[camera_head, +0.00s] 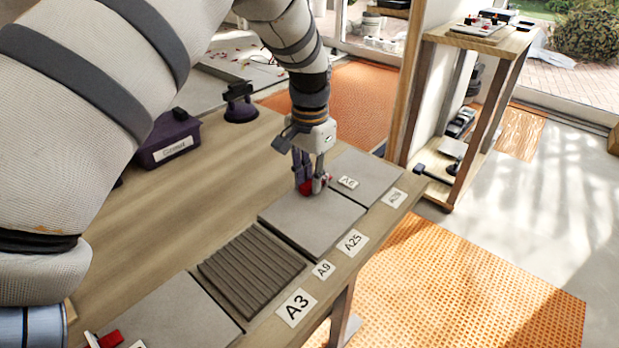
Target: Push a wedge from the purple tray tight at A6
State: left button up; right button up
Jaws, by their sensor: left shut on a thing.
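My left gripper (311,186) comes down at the joint between two grey tiles and is shut on a red wedge (305,188). The wedge is low, at tile level, and partly hidden by the fingers; I cannot tell how far it sits in a clip. A small white label (348,182), which seems to read A6, lies just right of the fingers on the far tile (372,170). The nearer tile (310,222) is left of it. My right gripper is not in view.
Labels A3 (296,307), A9 (323,269) and A25 (352,242) lie along the table's front edge. A ribbed dark tile (250,270) is nearer. Another red wedge (110,339) shows at bottom left. A dark suction-cup tool (240,103) stands at the back.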

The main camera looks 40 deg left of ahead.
pick_arm(q)
jog(key=shift+w+r, duration=0.1)
jog(key=o, duration=0.9)
jog(key=shift+c, duration=0.2)
notch_tip(320, 180, up, 12)
